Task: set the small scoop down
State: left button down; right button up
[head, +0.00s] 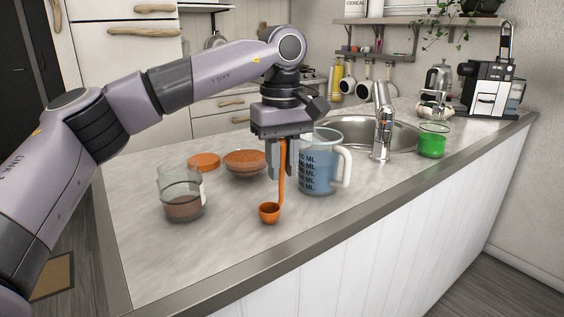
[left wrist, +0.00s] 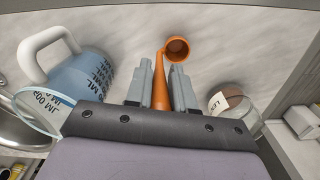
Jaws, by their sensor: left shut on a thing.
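The small scoop (head: 270,212) is orange, with a long handle and a round cup at its lower end. My left gripper (head: 282,172) is shut on the handle and points down, with the cup hanging below the fingertips. The cup is at or just above the counter (head: 237,262); I cannot tell whether it touches. In the left wrist view, the scoop (left wrist: 177,50) runs out between the two grey fingers (left wrist: 160,80), its cup opening visible and empty-looking. My right gripper is not in view.
A measuring jug (head: 318,165) with blue liquid stands close right of the gripper. A glass jar (head: 183,197) with brown powder stands to the left. Behind are a bowl of orange-brown powder (head: 244,163) and an orange lid (head: 204,161). The front counter is clear.

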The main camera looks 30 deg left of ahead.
pick_arm(q)
jog(key=shift+f, duration=0.1)
jog(key=c, duration=1)
grip_release()
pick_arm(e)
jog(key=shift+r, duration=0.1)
pick_arm(q)
notch_tip(320, 180, up, 12)
jog(key=p, duration=0.3)
jog(key=shift+f, duration=0.15)
jog(key=shift+r, duration=0.3)
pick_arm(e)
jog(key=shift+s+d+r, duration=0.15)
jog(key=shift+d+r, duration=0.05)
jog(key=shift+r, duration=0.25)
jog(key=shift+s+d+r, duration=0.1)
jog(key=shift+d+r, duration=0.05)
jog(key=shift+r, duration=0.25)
